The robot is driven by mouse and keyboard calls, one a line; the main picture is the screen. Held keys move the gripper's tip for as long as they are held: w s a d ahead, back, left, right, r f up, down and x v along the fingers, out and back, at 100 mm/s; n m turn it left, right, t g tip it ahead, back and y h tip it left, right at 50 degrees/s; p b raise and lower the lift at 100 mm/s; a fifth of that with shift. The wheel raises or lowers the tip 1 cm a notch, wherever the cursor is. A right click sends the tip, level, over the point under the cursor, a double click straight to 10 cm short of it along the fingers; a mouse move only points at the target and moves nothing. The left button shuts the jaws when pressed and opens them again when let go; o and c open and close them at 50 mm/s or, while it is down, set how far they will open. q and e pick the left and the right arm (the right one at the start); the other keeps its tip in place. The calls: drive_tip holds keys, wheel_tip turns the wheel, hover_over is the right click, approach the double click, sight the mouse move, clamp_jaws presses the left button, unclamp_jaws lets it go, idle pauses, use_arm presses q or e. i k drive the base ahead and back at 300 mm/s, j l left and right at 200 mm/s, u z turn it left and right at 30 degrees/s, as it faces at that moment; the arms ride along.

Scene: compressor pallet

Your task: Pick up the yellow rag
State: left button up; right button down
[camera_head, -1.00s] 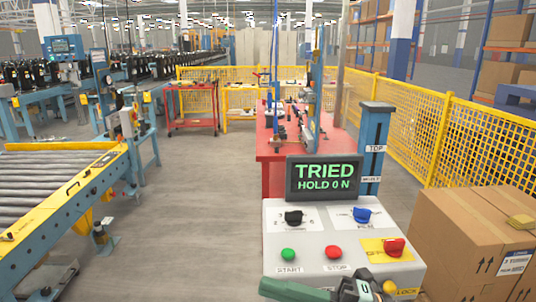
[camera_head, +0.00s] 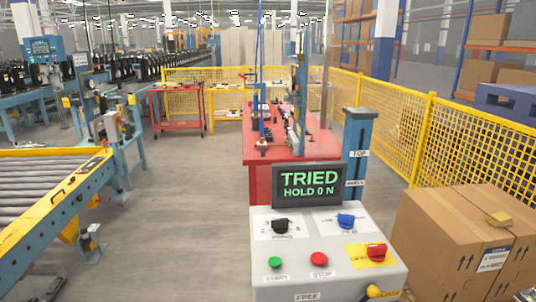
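A small, folded yellow thing, which looks like the yellow rag (camera_head: 499,218), lies on top of the cardboard boxes (camera_head: 440,232) at the right. It is small in view, so its cloth texture is hard to make out. Nothing touches it from above. Neither of my grippers can be made out in this view.
A grey control panel (camera_head: 279,241) with buttons, knobs and a screen (camera_head: 309,185) stands left of the boxes. A red table (camera_head: 258,175) is behind it. A roller conveyor (camera_head: 45,178) is at left. Yellow mesh fencing (camera_head: 457,146) runs behind the boxes. Grey floor (camera_head: 185,210) is clear between.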

sight(501, 219)
drive_tip(key=z, duration=1.65)
drive_tip(key=i+l, duration=0.2)
drive_tip(key=i, duration=0.2)
drive_tip(key=i+l+z, duration=0.1)
drive_tip(key=i, duration=0.3)
drive_tip(key=i+l, duration=0.25)
drive_tip(key=i, duration=0.15)
drive_tip(key=l+z, duration=0.05)
